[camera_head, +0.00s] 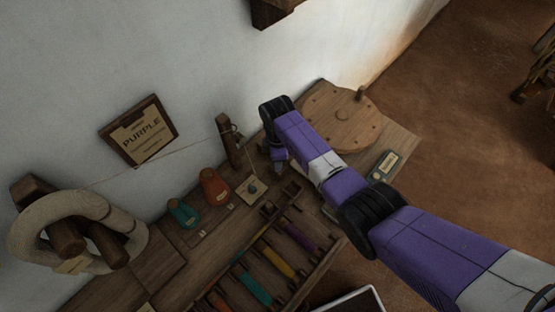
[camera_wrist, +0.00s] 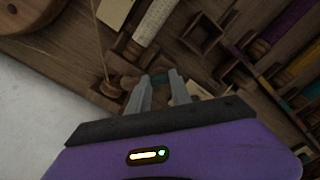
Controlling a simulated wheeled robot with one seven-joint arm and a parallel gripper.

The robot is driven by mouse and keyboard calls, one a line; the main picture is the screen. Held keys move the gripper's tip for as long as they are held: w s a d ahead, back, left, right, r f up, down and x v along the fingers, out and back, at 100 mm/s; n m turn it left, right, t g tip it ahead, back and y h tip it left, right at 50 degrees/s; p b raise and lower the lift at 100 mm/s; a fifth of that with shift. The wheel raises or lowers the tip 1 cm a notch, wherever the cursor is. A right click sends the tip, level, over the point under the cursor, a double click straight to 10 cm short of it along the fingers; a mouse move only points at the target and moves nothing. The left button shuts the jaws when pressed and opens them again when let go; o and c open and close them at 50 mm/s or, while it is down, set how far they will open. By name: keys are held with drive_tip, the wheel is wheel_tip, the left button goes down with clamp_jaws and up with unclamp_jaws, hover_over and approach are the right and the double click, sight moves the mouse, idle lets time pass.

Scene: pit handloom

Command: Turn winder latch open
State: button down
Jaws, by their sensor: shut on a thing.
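My gripper (camera_wrist: 159,76) reaches down to the wooden bench in the wrist view, its two grey fingers a little apart. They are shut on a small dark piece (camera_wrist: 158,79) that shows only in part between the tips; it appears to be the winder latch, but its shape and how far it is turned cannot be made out. In the head view my gripper (camera_head: 279,158) is beside the round wooden winder wheel (camera_head: 345,122), on its left, and the latch is hidden by my arm. The wheel's edge also shows in the wrist view (camera_wrist: 28,12).
A wooden post (camera_head: 229,141) with a thread stands left of my gripper. Orange (camera_head: 213,187) and teal (camera_head: 183,214) cones stand along the wall. A rack of coloured bobbins (camera_head: 275,262) lies in front. A small labelled box (camera_head: 386,164) is on the right.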

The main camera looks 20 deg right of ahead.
drive_tip(key=n, duration=0.4)
drive_tip(key=shift+n, duration=2.2)
drive_tip(key=c, duration=1.2)
unclamp_jaws()
drive_tip(key=shift+o, duration=0.2)
wheel_tip(320, 180, up, 8)
drive_tip(key=shift+f, duration=0.1)
